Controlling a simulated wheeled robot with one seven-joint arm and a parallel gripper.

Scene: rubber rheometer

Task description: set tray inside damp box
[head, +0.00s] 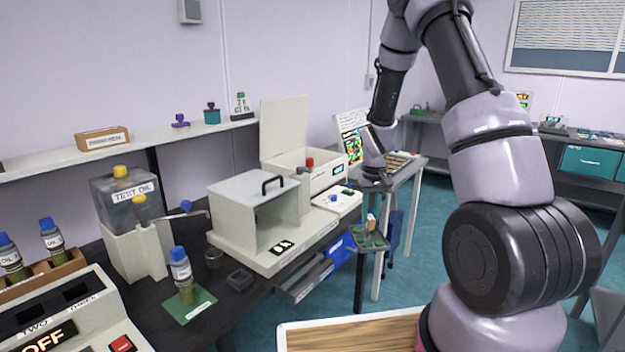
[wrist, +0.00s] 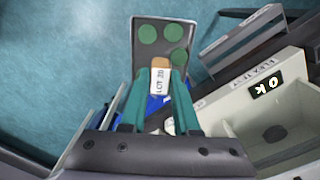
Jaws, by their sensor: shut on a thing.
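My gripper (wrist: 160,95) is shut on the upright tan-and-white handle, marked LOT 20, of a small grey tray (wrist: 145,68). The tray carries 3 green discs in the wrist view. In the head view the tray (head: 369,240) hangs level in the air below my gripper (head: 371,212), just past the right end of the black bench. No label reading damp box is legible. A pale open-front chamber (head: 254,188) with a black handle on top stands left of the tray, on a base marked OK. I cannot tell whether it is the damp box.
A box with a raised lid (head: 284,128) stands behind the chamber. A grey open drawer or rack (head: 303,282) and a blue bin (head: 341,251) jut out below the bench front.

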